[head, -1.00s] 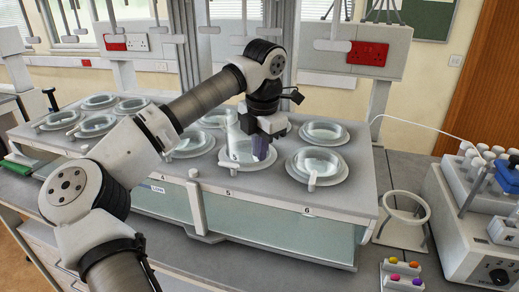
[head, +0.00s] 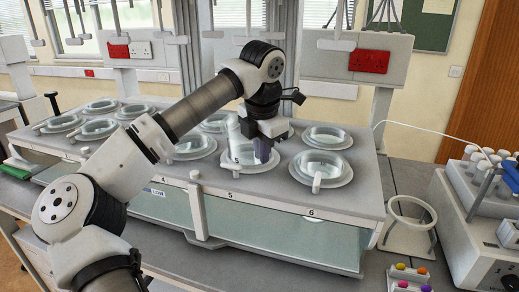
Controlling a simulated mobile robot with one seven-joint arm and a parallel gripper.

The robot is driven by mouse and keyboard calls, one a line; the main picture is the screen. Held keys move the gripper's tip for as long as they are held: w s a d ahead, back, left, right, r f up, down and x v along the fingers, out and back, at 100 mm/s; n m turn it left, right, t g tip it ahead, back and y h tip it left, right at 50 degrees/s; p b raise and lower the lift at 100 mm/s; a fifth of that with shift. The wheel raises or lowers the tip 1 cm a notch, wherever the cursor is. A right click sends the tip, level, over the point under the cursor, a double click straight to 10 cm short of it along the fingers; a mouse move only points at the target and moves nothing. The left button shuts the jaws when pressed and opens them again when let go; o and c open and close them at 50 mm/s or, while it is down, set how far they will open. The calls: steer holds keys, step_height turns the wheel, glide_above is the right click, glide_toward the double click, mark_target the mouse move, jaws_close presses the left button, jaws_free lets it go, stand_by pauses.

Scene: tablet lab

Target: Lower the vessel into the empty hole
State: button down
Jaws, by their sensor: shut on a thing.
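My gripper (head: 263,148) points down over the front row of the grey bath deck (head: 205,185), at the position above label 5. It is shut on the clear glass vessel (head: 236,150), whose near-left side shows beside the jaws. A pale round rim (head: 232,167) surrounds the vessel at this position. The hole itself is hidden by the glass and my gripper, so I cannot tell how deep the vessel sits or whether it touches the deck.
A glass vessel with a wide rim (head: 321,168) sits close on the right, at position 6, and another (head: 190,147) on the left. Several more fill the deck. A white ring stand (head: 410,223) and a grey instrument (head: 470,225) stand on the bench at right.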

mark_target(262, 169)
steer(key=shift+g+y, duration=0.3)
steer(key=shift+g, duration=0.5)
steer(key=f, duration=0.7)
steer(key=shift+s, duration=0.4)
steer(key=c, duration=1.6)
jaws_free()
steer(key=shift+o, duration=0.6)
steer(key=shift+t, duration=0.3)
steer(key=r, duration=0.2)
steer(key=r+b, duration=0.1)
steer(key=r, duration=0.4)
steer(key=shift+w+d+b, duration=0.1)
steer(key=shift+d+b, duration=0.15)
steer(key=shift+b, duration=0.15)
step_height(262, 169, up, 14)
steer(key=s+t, duration=0.1)
steer(key=s, duration=0.1)
steer(key=shift+s+a+f, duration=0.15)
steer(key=shift+a+f, duration=0.1)
